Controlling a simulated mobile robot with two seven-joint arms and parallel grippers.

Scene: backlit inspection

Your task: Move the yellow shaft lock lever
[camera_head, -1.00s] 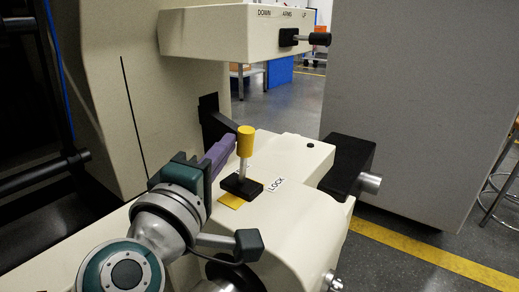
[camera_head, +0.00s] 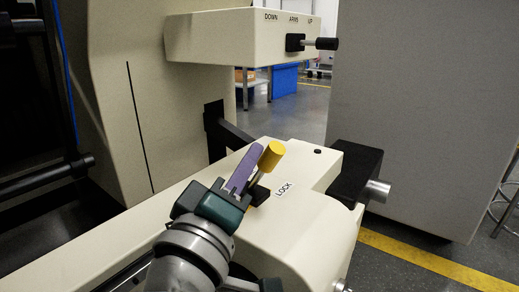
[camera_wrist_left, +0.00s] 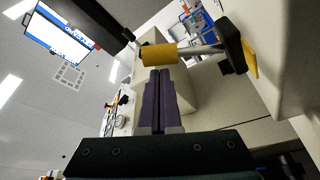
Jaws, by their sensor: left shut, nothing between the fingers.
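The shaft lock lever has a yellow knob (camera_head: 271,155) on a metal stem and a black base (camera_head: 259,195), on top of the cream machine housing. The lever leans right, toward the side with the LOCK label (camera_head: 284,189). My left gripper (camera_head: 256,150) is shut and empty, its purple fingers just left of the knob and partly covering the stem. In the left wrist view the knob (camera_wrist_left: 160,54) lies across the tips of the shut fingers (camera_wrist_left: 159,74), touching or nearly so. My right gripper is out of view.
A cream arm panel (camera_head: 245,38) with a black-handled lever (camera_head: 322,43) overhangs behind. A black block (camera_head: 355,170) with a metal knob stands at the housing's right end. A large grey cabinet (camera_head: 420,110) stands farther right. Free floor lies beyond the yellow line (camera_head: 430,258).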

